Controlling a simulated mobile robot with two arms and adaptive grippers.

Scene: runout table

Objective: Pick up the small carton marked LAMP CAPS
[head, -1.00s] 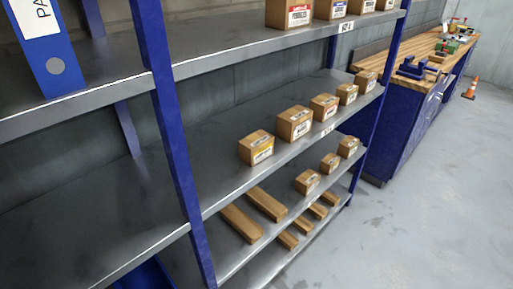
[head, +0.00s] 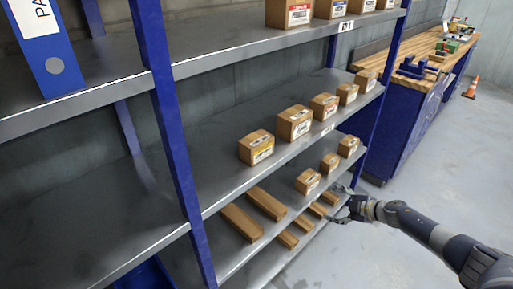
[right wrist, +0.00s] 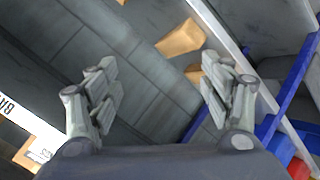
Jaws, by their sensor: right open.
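Several small brown cartons with white labels stand on the shelves in the head view. On the middle shelf they run from the nearest carton (head: 256,147) back to the farthest carton (head: 366,80). A front carton (head: 307,181), a middle carton (head: 330,162) and a back carton (head: 348,146) stand on the shelf below. The labels are too small to read, so I cannot tell which is LAMP CAPS. My right gripper (head: 341,205) is open and empty by the lower shelves' front edge. Its spread fingers (right wrist: 162,88) show in the right wrist view. My left gripper is out of view.
Long brown boxes (head: 241,222) lie on the lowest visible shelf. Blue uprights (head: 172,130) divide the rack. A blue binder (head: 50,75) stands at upper left. A wood-topped workbench (head: 427,62) and an orange cone (head: 472,87) are at the back right. The floor (head: 430,170) is clear.

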